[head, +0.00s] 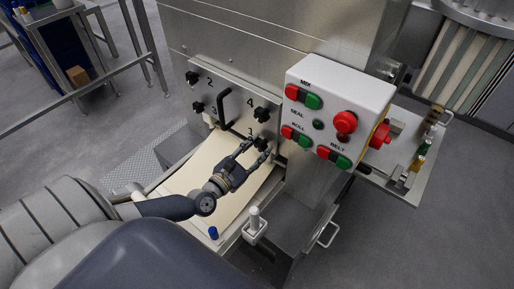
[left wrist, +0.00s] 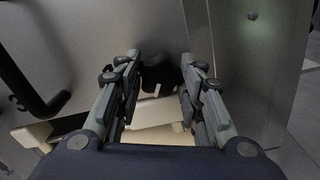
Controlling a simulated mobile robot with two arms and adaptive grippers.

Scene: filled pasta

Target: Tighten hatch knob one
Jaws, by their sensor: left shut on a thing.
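The steel hatch (head: 232,118) has a black handle (head: 223,106) and black knobs at its corners. My left gripper (head: 256,149) is at the lower right knob (head: 261,144), shut on it. In the left wrist view this dark knob (left wrist: 160,74) sits between the fingertips of my left gripper (left wrist: 159,84). The number beside it is too small to read surely. The other knobs are at upper left (head: 192,77), lower left (head: 198,107) and upper right (head: 261,114), all free of the gripper. My right gripper is not in view.
A white control box (head: 335,110) with red and green buttons stands close right of the hatch. A pale dough-coloured sheet (head: 205,172) lies below the hatch. A small white-topped post (head: 254,217) stands at the front. A steel shelf (head: 405,180) is at the right.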

